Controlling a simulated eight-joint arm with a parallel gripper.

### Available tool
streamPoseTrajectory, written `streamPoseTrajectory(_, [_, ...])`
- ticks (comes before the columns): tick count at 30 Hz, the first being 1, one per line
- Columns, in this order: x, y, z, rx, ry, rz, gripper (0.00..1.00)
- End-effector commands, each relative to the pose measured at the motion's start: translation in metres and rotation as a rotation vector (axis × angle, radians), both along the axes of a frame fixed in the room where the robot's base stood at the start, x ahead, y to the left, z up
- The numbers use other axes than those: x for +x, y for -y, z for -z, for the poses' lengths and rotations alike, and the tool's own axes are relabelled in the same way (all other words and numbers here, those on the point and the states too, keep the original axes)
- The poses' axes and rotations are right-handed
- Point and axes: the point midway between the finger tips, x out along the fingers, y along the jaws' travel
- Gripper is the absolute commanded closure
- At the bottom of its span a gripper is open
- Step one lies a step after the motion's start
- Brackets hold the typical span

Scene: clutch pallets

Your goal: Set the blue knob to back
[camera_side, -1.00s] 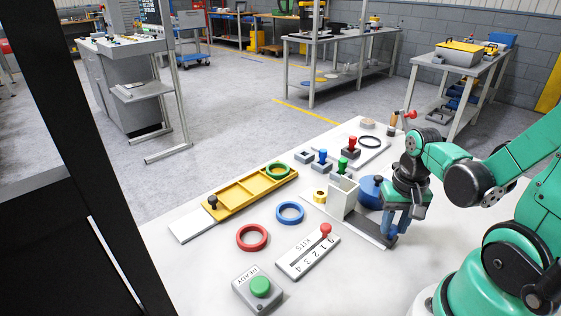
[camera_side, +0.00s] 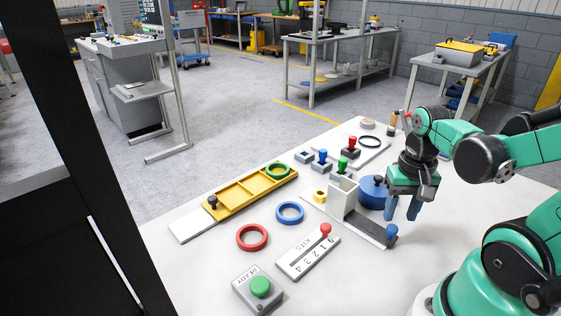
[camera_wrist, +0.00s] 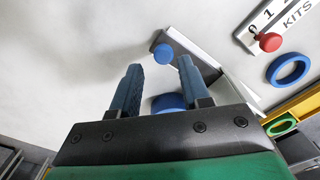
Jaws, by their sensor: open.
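A blue knob (camera_side: 391,230) stands at the near right end of a dark slide strip (camera_side: 371,230) on a flat plate beside a white box. It also shows in the wrist view (camera_wrist: 163,53), beyond my fingertips. My gripper (camera_side: 402,212) is open, its two blue fingers pointing down above and slightly right of the knob, with nothing between them. The fingers also show in the wrist view (camera_wrist: 159,68). A smaller blue-topped lever (camera_side: 322,155) stands farther back, near green and red ones.
A large blue round lid (camera_side: 371,192) with a dark knob sits close behind my gripper. The white box (camera_side: 343,197) stands left of it. A KITS slider with a red knob (camera_side: 325,231), blue ring (camera_side: 290,213), red ring (camera_side: 251,237) and yellow tray (camera_side: 245,193) lie left.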

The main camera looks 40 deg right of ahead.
Motion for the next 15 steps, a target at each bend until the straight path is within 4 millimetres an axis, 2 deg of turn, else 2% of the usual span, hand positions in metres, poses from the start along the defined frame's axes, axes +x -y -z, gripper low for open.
streamPoseTrajectory(6, [-0.001, 0.000, -0.016, 0.000, -0.001, 0.001, 0.59])
streamPoseTrajectory(15, [-0.001, 0.000, -0.021, 0.000, -0.001, 0.001, 0.59])
